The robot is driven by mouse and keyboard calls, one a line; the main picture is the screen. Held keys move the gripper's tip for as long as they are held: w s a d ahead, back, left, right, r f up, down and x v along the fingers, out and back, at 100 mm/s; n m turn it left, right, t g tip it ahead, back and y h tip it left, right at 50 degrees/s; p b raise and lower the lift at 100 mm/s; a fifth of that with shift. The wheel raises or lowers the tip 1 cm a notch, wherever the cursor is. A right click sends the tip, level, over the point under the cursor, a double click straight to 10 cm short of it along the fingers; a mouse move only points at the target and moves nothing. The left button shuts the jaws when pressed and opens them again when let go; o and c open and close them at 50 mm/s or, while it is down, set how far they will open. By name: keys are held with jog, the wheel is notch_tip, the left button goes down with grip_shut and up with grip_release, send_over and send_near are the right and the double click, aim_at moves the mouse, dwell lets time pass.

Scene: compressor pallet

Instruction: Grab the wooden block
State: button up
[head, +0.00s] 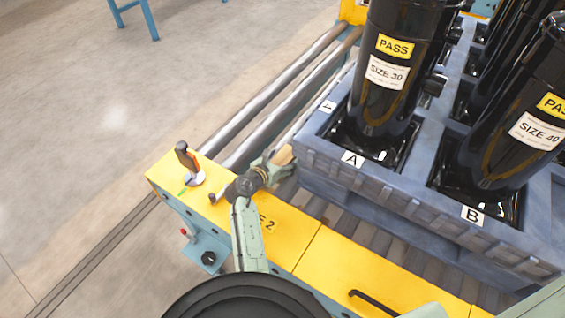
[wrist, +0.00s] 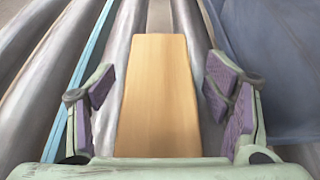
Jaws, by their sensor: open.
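The wooden block (wrist: 157,95) is a plain light-brown bar lying on the grey rollers. In the wrist view it lies between the two open fingers of my gripper (wrist: 161,98), with a visible gap on each side. The purple finger pads do not touch it. In the head view only a small part of the wooden block (head: 284,155) shows, beside the blue pallet. My gripper (head: 281,166) is over it there and hides most of it.
A blue pallet (head: 330,170) holding black compressors (head: 388,70) stands close on the right. A yellow conveyor frame (head: 345,268) runs along the front, with an orange-and-black handled thing (head: 187,160) on it. Grey rollers (head: 270,95) extend away to the back.

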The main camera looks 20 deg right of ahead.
jog(key=shift+c, duration=0.2)
jog(key=c, duration=1.3)
